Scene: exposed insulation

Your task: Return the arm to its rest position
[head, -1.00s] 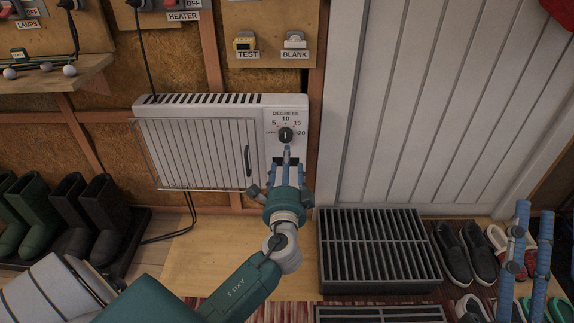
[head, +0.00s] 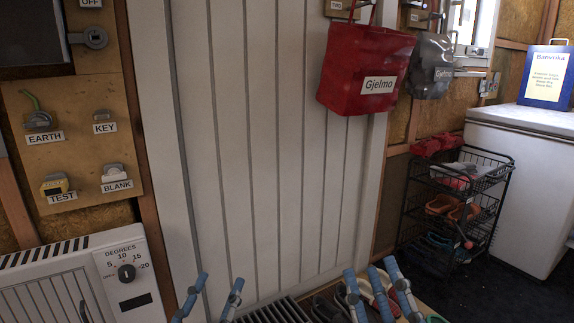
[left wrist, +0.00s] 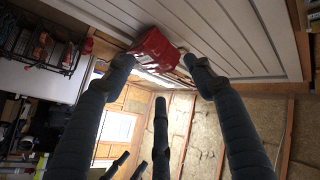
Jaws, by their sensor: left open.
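My left gripper (head: 219,281) shows at the bottom of the head view, in front of the white panelled door. Its blue fingers stand apart with nothing between them. In the left wrist view its fingers (left wrist: 158,75) are spread and empty, pointing up toward the door and the red bag. The heater (head: 75,285) with its black dial (head: 127,272) stands to the left, clear of the left gripper. My right gripper (head: 370,268) shows at the bottom centre, its fingers apart above the shoes. Both arms are mostly out of view.
The red bag (head: 365,70) and a grey bag (head: 430,65) hang at the right of the door (head: 260,150). A black wire shoe rack (head: 455,205) and a white chest (head: 525,180) stand further right. A dark grate (head: 275,311) lies below.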

